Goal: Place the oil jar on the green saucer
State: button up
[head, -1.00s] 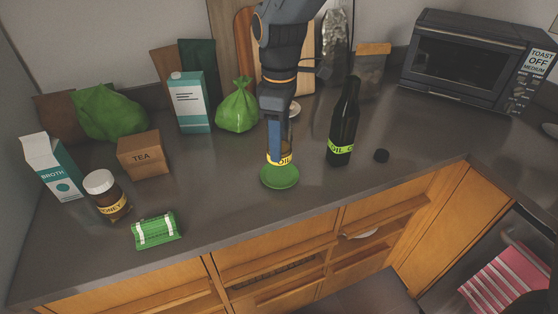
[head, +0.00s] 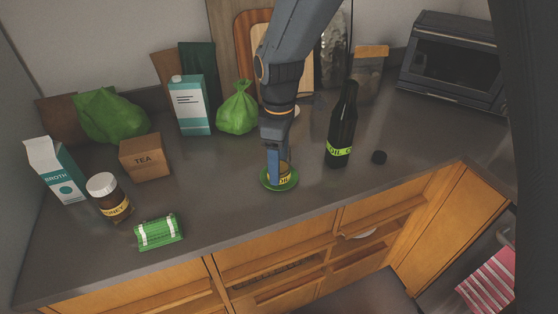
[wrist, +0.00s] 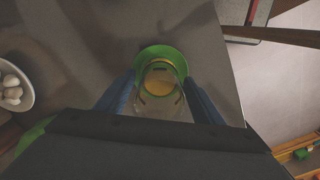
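The oil jar (head: 285,178) is a small clear jar with a yellow label, upright over the green saucer (head: 266,183). It appears to rest on the saucer, though the contact is partly hidden. In the wrist view the jar (wrist: 161,84) sits inside the saucer's green rim (wrist: 152,51). My gripper (head: 278,171) points down with its blue fingers on either side of the jar. The fingers look closed against the jar's sides. In the head view the near finger hides the jar's left part.
The counter in front of the saucer is clear.

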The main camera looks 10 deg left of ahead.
jog(key=shift+r, duration=0.15)
notch_tip(320, 180, up, 12)
jog(key=b, duration=0.3)
dwell(0.4)
jog(key=s+d+f+m, duration=0.3)
jog(key=d+f+m, duration=0.1)
jog(key=d, duration=0.5)
jog(key=s+d+f+m, duration=0.3)
jog(key=d+m, duration=0.4)
jog(key=d, duration=0.3)
jog(key=s+d+f+m+t, duration=0.1)
jog(key=s+d+f+m, duration=0.2)
jog(key=d, duration=0.6)
notch_tip(320, 180, down, 2)
jog(key=m, duration=0.3)
jog(key=shift+s+d+f, duration=0.15)
jog(key=shift+d+f, duration=0.05)
